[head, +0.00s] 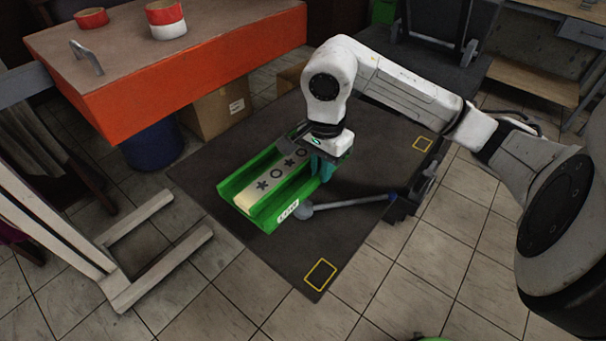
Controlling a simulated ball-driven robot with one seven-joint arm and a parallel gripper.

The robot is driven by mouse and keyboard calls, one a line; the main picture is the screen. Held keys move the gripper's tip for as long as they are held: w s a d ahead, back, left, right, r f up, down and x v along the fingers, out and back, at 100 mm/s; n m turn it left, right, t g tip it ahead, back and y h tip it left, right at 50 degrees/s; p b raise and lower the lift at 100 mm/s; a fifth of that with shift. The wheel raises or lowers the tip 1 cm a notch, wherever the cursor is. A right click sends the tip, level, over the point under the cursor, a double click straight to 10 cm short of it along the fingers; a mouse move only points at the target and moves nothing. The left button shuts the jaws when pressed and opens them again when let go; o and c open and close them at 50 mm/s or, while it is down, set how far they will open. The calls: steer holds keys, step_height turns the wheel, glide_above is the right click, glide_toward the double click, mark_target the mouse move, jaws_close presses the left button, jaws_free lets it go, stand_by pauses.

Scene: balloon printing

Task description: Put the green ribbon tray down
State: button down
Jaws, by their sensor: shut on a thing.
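The green ribbon tray (228,187) is a long open trough with a pale strip inside, printed with dark stars and rings. My wrist hides part of the tray's far end. The tray appears level above the dark mat (215,195); I cannot tell whether its underside touches anything.
A grey lever with a round knob (303,211) lies just right of the tray. An orange-sided bench (190,85) with red-and-white rolls stands at the upper left. A cardboard box (217,110) and blue bin (153,148) sit under it. A pale frame (150,240) stands left. The mat's front is clear.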

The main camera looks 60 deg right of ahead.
mark_target(306, 171)
steer(key=w+d+f, duration=0.1)
steer(key=f, duration=0.1)
steer(key=w+f, duration=0.2)
steer(key=w+d+f, duration=0.1)
steer(key=w+f, duration=0.1)
steer(key=shift+d+p, duration=0.35)
steer(key=shift+p, duration=0.05)
step_height(306, 171, down, 3)
steer(key=shift+w+r+p, duration=0.15)
steer(key=shift+r+p, duration=0.05)
steer(key=shift+p, duration=0.15)
steer(key=shift+d+f, duration=0.1)
steer(key=shift+f, duration=0.35)
steer(key=shift+f, duration=0.15)
steer(key=c, duration=1.2)
jaws_free()
steer(key=shift+o, duration=0.2)
